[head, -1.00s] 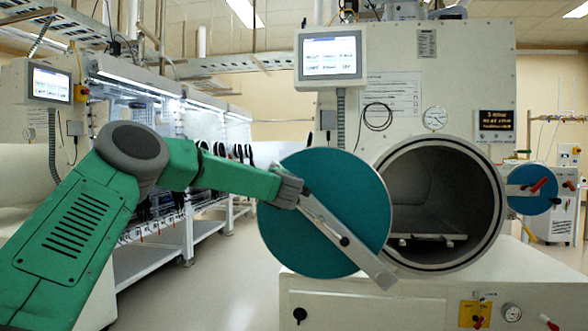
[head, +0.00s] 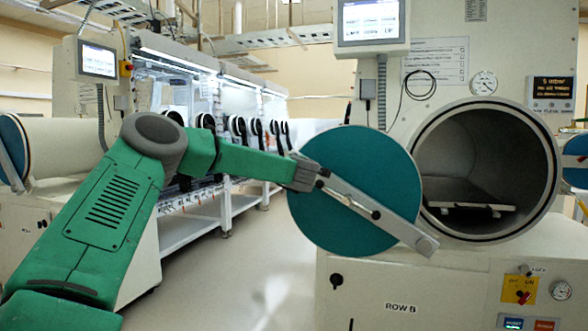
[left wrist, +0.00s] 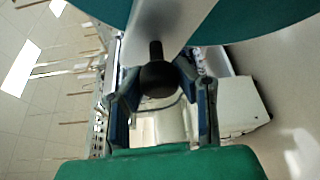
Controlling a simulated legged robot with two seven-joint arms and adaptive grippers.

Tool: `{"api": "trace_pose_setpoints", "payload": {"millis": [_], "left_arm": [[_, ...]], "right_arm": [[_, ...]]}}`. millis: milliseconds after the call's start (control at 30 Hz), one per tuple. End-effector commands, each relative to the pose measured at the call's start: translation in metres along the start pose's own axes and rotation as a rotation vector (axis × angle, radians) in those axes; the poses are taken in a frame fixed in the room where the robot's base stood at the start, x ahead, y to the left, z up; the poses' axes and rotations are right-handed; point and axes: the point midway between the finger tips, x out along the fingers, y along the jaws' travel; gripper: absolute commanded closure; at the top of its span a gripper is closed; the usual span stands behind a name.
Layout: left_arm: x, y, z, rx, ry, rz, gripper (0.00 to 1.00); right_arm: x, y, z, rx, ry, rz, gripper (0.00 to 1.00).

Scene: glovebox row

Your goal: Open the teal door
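The teal door (head: 345,205) is a round disc with a grey bar across it. It stands swung out to the left of the round chamber opening (head: 487,150), whose dark inside shows. My left gripper (head: 308,174) is at the door's upper left edge, at the end of the bar. In the left wrist view, a black knob (left wrist: 158,80) on the bar sits between my two fingers (left wrist: 160,88), which close in on both its sides. The teal door (left wrist: 250,18) fills the top of that view. My right gripper is not in view.
A shelf tray (head: 470,195) lies inside the chamber. A screen (head: 369,20) hangs above the door. A second teal door (head: 12,150) is at the far left. Open floor (head: 260,270) lies left of the white base, beside the glovebox row.

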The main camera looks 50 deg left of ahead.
Motion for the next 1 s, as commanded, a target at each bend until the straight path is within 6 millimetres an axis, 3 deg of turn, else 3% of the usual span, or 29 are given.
{"api": "trace_pose_setpoints", "payload": {"millis": [33, 67, 467, 567, 1000], "left_arm": [[-0.001, -0.001, 0.001, 0.001, -0.003, -0.001, 0.58], [-0.001, -0.001, 0.001, 0.002, -0.003, -0.001, 0.51], [-0.005, 0.0, 0.001, 0.001, -0.003, -0.001, 0.51], [-0.018, 0.0, 0.001, -0.001, -0.004, -0.001, 0.51], [-0.102, -0.002, 0.002, 0.002, -0.005, -0.002, 0.51]], "right_arm": [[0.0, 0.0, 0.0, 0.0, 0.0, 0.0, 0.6], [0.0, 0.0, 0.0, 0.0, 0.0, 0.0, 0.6], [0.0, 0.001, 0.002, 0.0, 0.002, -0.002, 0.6], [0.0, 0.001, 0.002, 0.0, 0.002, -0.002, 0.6], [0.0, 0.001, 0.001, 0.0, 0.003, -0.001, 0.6]]}}
